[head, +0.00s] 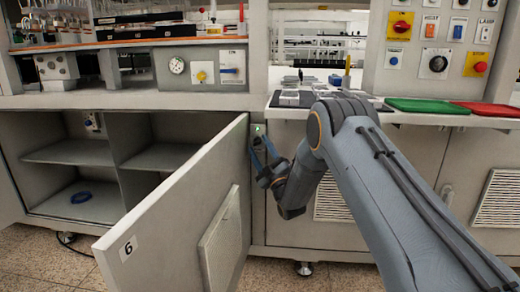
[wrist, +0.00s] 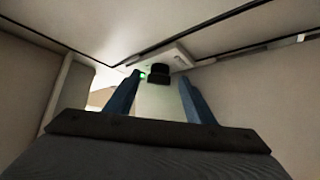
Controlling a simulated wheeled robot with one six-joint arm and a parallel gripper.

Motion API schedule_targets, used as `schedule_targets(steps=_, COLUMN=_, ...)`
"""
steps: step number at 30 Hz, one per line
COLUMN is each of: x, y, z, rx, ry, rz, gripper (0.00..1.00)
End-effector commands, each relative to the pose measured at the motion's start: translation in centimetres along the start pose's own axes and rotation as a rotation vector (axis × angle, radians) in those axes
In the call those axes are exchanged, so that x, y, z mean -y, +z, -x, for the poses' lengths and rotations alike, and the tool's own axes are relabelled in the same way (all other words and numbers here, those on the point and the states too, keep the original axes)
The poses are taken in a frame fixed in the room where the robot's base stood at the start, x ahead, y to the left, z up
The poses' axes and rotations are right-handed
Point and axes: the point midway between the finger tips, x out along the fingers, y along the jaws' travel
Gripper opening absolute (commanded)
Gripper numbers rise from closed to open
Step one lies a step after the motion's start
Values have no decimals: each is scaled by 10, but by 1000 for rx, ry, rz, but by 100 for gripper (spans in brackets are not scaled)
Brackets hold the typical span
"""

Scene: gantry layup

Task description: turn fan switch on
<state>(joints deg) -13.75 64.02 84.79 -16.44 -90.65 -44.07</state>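In the wrist view a pale plate (wrist: 178,62) carries a black knob (wrist: 158,73) and a small lit green light (wrist: 143,75). No label on it is readable, so I cannot confirm it is the fan switch. My gripper (head: 262,146) is at the cabinet front, just below the green light (head: 258,130) in the head view. Its two blue fingers are apart with nothing held; they show in the wrist view (wrist: 158,92) on either side of the knob's line. The knob seems a little beyond the fingertips. In the head view the gripper hides the knob.
An open cabinet door (head: 185,210) marked 6 stands close left of my gripper. A control panel (head: 408,60) with knobs and buttons is above right.

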Motion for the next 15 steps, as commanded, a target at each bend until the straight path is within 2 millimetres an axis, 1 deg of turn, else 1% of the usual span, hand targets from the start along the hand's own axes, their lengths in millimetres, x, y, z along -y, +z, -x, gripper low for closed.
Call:
schedule_targets(steps=8, x=-1, y=0, z=1, rx=0, ry=1, rz=1, gripper=48)
schedule_targets(steps=11, x=0, y=0, z=8, rx=2, ry=-1, rz=0, gripper=48)
schedule_targets(steps=15, x=0, y=0, z=29, rx=3, ry=-1, rz=-1, gripper=48)
